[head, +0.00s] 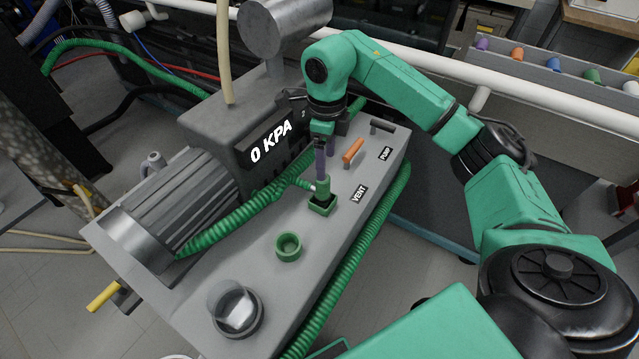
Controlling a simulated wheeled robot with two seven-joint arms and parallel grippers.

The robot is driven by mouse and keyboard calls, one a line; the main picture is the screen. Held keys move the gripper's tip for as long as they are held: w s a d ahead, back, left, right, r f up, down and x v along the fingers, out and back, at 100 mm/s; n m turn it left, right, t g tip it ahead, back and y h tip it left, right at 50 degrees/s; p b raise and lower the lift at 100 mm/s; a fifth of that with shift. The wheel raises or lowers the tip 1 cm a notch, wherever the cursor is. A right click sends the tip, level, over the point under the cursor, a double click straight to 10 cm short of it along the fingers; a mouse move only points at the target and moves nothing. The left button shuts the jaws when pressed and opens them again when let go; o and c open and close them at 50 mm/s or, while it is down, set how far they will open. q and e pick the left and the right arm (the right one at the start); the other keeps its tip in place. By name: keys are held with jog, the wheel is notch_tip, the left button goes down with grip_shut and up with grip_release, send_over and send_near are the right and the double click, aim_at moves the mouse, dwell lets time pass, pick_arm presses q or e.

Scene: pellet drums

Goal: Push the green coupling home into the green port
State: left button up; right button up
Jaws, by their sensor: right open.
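The green coupling (323,189) stands roughly upright at a square green port (320,208) on top of the grey pump unit. Its lower end is at the port's opening; I cannot tell how deep it sits. A green coiled hose (225,220) runs to it from the left. My right gripper (325,172) points down with its fingers around or just above the coupling's top. It is open; whether the fingers touch the coupling is unclear. My left gripper is not in view.
A round green socket (289,250) and a clear-domed gauge (236,308) are nearer on the same top. An orange lever (352,151) and a black lever (382,128) stand right of my gripper. The display (270,143) reads 0 KPA. Another green hose (360,255) runs along the right edge.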

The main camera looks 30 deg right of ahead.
aim_at(323, 187)
jog(key=f, duration=0.1)
jog(key=s+f, duration=0.1)
jog(key=f, duration=0.1)
jog(key=shift+f+p, duration=0.15)
jog(key=shift+p, duration=0.25)
jog(key=f+p, duration=0.1)
jog(key=f, duration=0.3)
jog(key=w+f+p, duration=0.1)
jog(key=f, duration=0.1)
jog(key=shift+a+p, duration=0.3)
jog(key=shift+p, duration=0.05)
jog(key=shift+f, duration=0.2)
jog(key=shift+s, duration=0.1)
jog(key=shift+c, duration=0.2)
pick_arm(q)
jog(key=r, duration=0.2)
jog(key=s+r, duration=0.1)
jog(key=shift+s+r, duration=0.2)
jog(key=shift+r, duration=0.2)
pick_arm(e)
grip_shut()
